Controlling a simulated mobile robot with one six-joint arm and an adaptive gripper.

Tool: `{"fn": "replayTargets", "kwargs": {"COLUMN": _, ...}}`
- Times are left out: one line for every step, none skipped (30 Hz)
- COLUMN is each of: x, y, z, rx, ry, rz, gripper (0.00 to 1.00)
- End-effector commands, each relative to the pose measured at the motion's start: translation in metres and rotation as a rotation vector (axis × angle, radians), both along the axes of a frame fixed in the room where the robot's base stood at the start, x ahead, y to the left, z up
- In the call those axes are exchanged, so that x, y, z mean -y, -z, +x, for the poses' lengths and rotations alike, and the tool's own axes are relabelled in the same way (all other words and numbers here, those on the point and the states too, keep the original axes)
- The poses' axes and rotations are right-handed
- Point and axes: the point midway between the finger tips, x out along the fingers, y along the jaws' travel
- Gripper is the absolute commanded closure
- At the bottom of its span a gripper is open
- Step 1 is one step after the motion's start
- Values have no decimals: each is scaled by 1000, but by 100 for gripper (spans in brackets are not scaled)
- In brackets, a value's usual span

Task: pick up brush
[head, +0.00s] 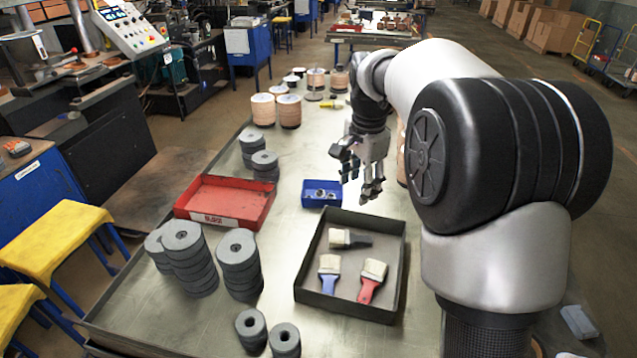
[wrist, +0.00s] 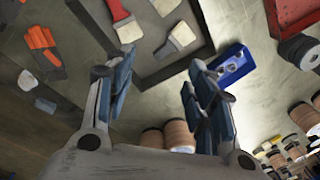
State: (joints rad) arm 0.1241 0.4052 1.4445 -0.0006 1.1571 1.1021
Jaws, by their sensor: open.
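Three brushes lie in a dark open tray (head: 399,262) on the table: a black-handled brush (head: 348,239) at the back, a blue-handled brush (head: 329,272) at front left and a red-handled brush (head: 371,280) at front right. All have pale bristles. My gripper (head: 360,182) is open and empty, above the table behind the tray, apart from the brushes. In the wrist view my gripper (wrist: 160,58) has its fingers spread. The red-handled brush (wrist: 122,20) and another brush (wrist: 180,38) show beyond the fingertips, with part of a third at the top edge.
A small blue bin (head: 321,193) with metal parts sits just behind the tray. A red tray (head: 225,201) is to the left. Bare tabletop lies between red and dark trays.

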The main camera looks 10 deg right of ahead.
Motion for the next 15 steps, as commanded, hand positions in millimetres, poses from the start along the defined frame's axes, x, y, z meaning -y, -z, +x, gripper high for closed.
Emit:
{"fn": "replayTargets", "kwargs": {"x": 7, "y": 10, "z": 16, "rx": -20, "ry": 65, "rz": 9, "gripper": 50}}
{"fn": "replayTargets", "kwargs": {"x": 10, "y": 16, "z": 25, "rx": -29, "ry": 105, "rz": 15, "gripper": 50}}
{"fn": "replayTargets", "kwargs": {"x": 15, "y": 25, "z": 36, "rx": -40, "ry": 159, "rz": 22, "gripper": 50}}
{"fn": "replayTargets", "kwargs": {"x": 18, "y": 32, "z": 44, "rx": -48, "ry": 200, "rz": 26, "gripper": 50}}
{"fn": "replayTargets", "kwargs": {"x": 21, "y": 39, "z": 51, "rx": -57, "ry": 240, "rz": 30, "gripper": 50}}
{"fn": "replayTargets", "kwargs": {"x": 26, "y": 49, "z": 60, "rx": -67, "ry": 292, "rz": 36, "gripper": 50}}
{"fn": "replayTargets", "kwargs": {"x": 29, "y": 57, "z": 66, "rx": -74, "ry": 329, "rz": 39, "gripper": 50}}
{"fn": "replayTargets", "kwargs": {"x": 32, "y": 64, "z": 71, "rx": -81, "ry": 365, "rz": 42, "gripper": 50}}
{"fn": "replayTargets", "kwargs": {"x": 36, "y": 73, "z": 77, "rx": -90, "ry": 409, "rz": 45, "gripper": 50}}
{"fn": "replayTargets", "kwargs": {"x": 38, "y": 80, "z": 81, "rx": -96, "ry": 439, "rz": 48, "gripper": 50}}
{"fn": "replayTargets", "kwargs": {"x": 40, "y": 86, "z": 85, "rx": -101, "ry": 466, "rz": 50, "gripper": 50}}
{"fn": "replayTargets", "kwargs": {"x": 42, "y": 93, "z": 89, "rx": -107, "ry": 499, "rz": 52, "gripper": 50}}
{"fn": "replayTargets", "kwargs": {"x": 44, "y": 99, "z": 91, "rx": -111, "ry": 520, "rz": 53, "gripper": 50}}
{"fn": "replayTargets", "kwargs": {"x": 46, "y": 103, "z": 93, "rx": -114, "ry": 540, "rz": 54, "gripper": 50}}
{"fn": "replayTargets", "kwargs": {"x": 47, "y": 107, "z": 95, "rx": -117, "ry": 560, "rz": 55, "gripper": 50}}
